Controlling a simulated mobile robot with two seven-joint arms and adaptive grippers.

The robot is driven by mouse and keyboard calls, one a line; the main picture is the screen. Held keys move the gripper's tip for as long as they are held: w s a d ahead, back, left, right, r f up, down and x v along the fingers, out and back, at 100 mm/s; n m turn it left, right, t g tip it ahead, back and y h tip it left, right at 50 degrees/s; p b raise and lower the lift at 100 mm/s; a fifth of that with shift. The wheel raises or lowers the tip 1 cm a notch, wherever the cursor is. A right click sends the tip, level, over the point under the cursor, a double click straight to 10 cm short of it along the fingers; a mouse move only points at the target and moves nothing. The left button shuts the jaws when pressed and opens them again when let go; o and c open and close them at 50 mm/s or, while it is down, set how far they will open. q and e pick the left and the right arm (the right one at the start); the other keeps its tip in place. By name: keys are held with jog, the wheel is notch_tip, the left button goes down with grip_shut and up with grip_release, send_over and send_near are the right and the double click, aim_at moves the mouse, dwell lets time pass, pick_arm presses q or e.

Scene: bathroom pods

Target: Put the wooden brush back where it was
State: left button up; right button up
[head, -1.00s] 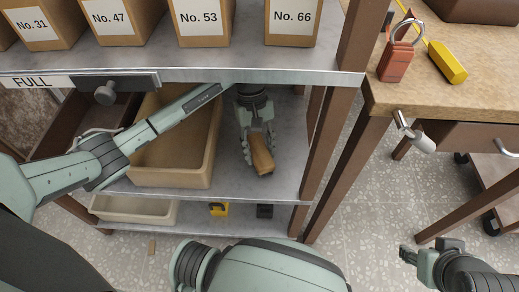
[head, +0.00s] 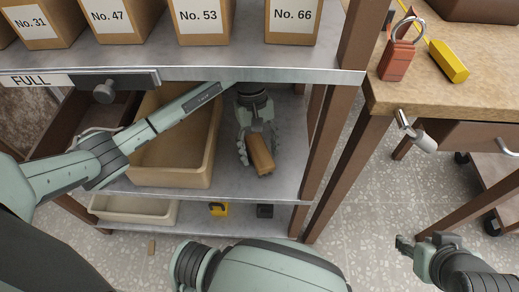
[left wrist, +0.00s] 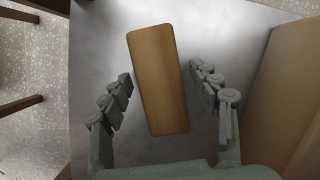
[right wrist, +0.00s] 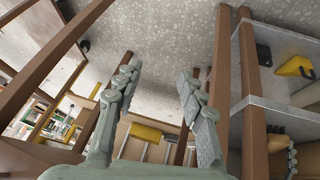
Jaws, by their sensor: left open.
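The wooden brush (head: 261,156) shows as a plain brown wooden block on the grey middle shelf (head: 285,180), right of a tan bin. It also shows in the left wrist view (left wrist: 158,80), lying slightly tilted between the fingers, with gaps on both sides. My left gripper (head: 257,145) reaches down over it and is open, its fingers apart from the block. In the left wrist view my left gripper (left wrist: 163,82) straddles the block. My right gripper (head: 413,249) is at the lower right over the floor, open and empty in the right wrist view (right wrist: 158,72).
The large tan bin (head: 207,150) stands close left of the left gripper. Labelled boxes (head: 292,22) stand on the shelf above. A shelf post (head: 314,140) is to the right. Below are a yellow item (head: 219,209) and a dark one (head: 265,211). A workbench (head: 440,95) holds a red padlock (head: 398,60).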

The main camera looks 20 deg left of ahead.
aim_at(257, 146)
pick_arm(q)
jog(key=shift+r, duration=0.1)
jog(key=shift+r+p, duration=0.1)
jog(key=shift+p, duration=0.2)
jog(key=r, duration=0.1)
jog(key=w+a+r+b, duration=0.1)
jog(key=shift+w+a+r, duration=0.2)
jog(key=shift+w+r, duration=0.1)
jog(key=shift+r, duration=0.05)
jog(key=w+a, duration=0.2)
jog(key=w+a+b, duration=0.1)
jog(key=w+a, duration=0.1)
jog(key=w, duration=0.1)
jog(key=w+a+b, duration=0.1)
jog(key=w+a, duration=0.1)
jog(key=w, duration=0.1)
jog(key=shift+a, duration=0.1)
jog(key=shift+w+a, duration=0.2)
jog(key=shift+w, duration=0.05)
pick_arm(e)
jog(key=w+a+r+n+t+y, duration=0.1)
jog(key=w+a+r+t+y, duration=0.2)
jog(key=w+a+r+t, duration=0.2)
jog(key=shift+w+a+r+t, duration=0.4)
jog(key=shift+w+a+r, duration=0.65)
jog(key=shift+w+a, duration=0.65)
jog(key=shift+s, duration=0.1)
